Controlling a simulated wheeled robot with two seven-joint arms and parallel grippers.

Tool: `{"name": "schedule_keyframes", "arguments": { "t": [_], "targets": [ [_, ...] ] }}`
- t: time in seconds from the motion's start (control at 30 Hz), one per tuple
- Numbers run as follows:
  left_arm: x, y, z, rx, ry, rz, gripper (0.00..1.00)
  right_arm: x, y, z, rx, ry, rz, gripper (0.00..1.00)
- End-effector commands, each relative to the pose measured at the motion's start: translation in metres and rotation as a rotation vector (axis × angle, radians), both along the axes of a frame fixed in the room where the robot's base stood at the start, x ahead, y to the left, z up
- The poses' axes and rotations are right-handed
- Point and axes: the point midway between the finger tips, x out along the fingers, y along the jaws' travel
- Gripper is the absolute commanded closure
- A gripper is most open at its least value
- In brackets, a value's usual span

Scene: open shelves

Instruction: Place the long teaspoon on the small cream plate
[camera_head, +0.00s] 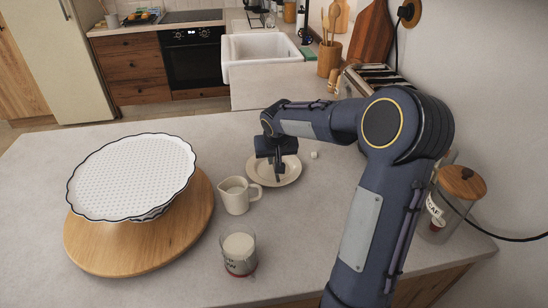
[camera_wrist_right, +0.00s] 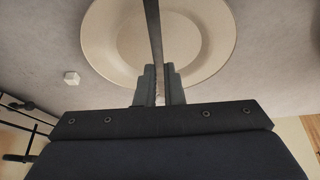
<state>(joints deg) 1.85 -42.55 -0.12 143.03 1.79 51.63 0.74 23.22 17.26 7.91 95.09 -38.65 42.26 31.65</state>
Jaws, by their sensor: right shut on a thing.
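The small cream plate (camera_head: 290,178) lies on the counter in the middle of the head view. It also fills the upper middle of the right wrist view (camera_wrist_right: 212,40). My right gripper (camera_head: 278,172) is over the plate, pointing down. In the right wrist view my right gripper (camera_wrist_right: 158,88) is shut on the long teaspoon (camera_wrist_right: 153,35), a thin dark handle that runs up across the plate. The spoon's far end is out of frame. I cannot tell whether the spoon touches the plate. My left gripper is not in view.
A cream jug (camera_head: 236,196) stands close left of the plate, with a glass (camera_head: 239,252) nearer the front. A white scalloped tray (camera_head: 130,175) sits on a round wooden board (camera_head: 120,258) at left. A small white cube (camera_head: 314,155) lies right of the plate. A lidded jar (camera_head: 452,205) stands at right.

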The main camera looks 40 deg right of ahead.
Motion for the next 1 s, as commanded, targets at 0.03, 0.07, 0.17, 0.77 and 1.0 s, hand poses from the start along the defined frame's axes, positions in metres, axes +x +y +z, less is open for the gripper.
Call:
{"name": "schedule_keyframes", "arguments": {
  "t": [0.03, 0.07, 0.17, 0.77, 1.0],
  "targets": [
    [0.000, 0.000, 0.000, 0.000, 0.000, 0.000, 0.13, 0.000, 0.000, 0.000, 0.000, -0.001, 0.000, 1.00],
    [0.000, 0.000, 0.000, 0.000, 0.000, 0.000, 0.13, 0.000, 0.000, 0.000, 0.000, -0.001, 0.000, 1.00],
    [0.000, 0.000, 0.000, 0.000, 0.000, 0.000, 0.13, 0.000, 0.000, 0.000, 0.000, -0.001, 0.000, 1.00],
    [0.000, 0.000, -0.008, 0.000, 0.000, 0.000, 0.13, 0.000, 0.000, -0.007, 0.000, -0.001, 0.000, 0.70],
    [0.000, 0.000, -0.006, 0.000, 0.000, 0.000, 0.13, 0.000, 0.000, -0.005, 0.000, -0.001, 0.000, 0.70]
  ]
}}
